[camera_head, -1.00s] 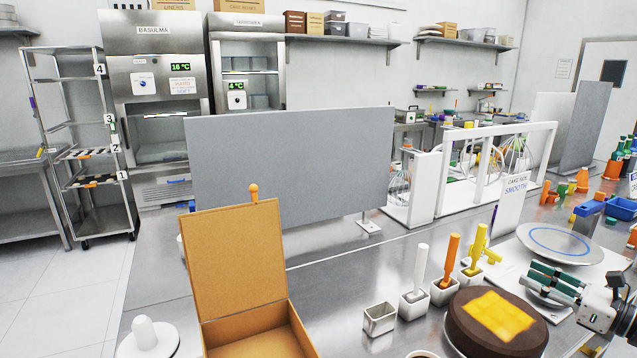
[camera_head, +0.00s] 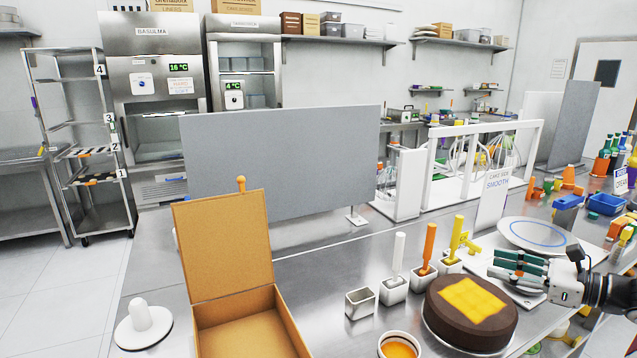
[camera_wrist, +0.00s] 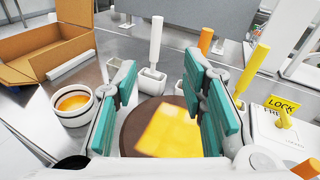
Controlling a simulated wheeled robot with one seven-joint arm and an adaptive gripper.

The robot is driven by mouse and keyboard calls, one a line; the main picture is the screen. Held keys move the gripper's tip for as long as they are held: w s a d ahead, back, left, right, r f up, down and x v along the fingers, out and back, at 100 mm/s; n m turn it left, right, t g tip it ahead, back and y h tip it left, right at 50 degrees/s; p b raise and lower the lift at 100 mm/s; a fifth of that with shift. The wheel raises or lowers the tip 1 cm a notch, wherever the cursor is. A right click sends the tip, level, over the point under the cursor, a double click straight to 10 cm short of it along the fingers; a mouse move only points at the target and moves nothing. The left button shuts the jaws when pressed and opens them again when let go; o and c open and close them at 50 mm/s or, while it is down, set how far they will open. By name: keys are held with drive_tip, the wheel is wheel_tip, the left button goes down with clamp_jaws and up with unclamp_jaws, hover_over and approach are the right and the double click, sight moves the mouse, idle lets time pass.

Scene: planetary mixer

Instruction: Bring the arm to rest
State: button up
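My gripper (camera_head: 520,271) is at the right of the head view, above and beside a chocolate cake (camera_head: 470,325) with a yellow square patch on top. In the wrist view the gripper's green finger pads (camera_wrist: 165,105) stand wide apart with nothing between them. The cake (camera_wrist: 165,130) lies below and beyond the fingers, partly hidden by them. My gripper appears clear of the cake.
An open cardboard box (camera_head: 225,255) stands left of the cake. A bowl of orange filling (camera_head: 399,346), square holders with upright tools (camera_head: 395,285) and a plate (camera_head: 537,236) surround the cake. A grey panel (camera_head: 280,160) and white whisk rack (camera_head: 480,170) stand behind.

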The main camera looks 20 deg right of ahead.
drive_tip(key=w+a+r+n+g, duration=0.1)
drive_tip(key=a+r+n+g, duration=0.2)
drive_tip(key=a, duration=0.5)
drive_tip(key=a+r+n+g+y, duration=0.1)
drive_tip(key=a+n+g, duration=0.35)
drive_tip(key=a, duration=0.35)
drive_tip(key=w+a+r+n+g, duration=0.1)
drive_tip(key=a+r+n+g, duration=0.15)
drive_tip(key=a+n, duration=0.45)
drive_tip(key=s+a+r+n+h, duration=0.1)
drive_tip(key=s+a+n+h, duration=0.3)
drive_tip(key=s+a+n, duration=0.3)
drive_tip(key=s+a+r+n+h, duration=0.2)
drive_tip(key=s+a+n+h, duration=0.2)
drive_tip(key=s+a+n, duration=0.3)
drive_tip(key=shift+s+a+r+n+h, duration=0.3)
drive_tip(key=shift+s+a+n, duration=0.05)
drive_tip(key=shift+s+n, duration=0.1)
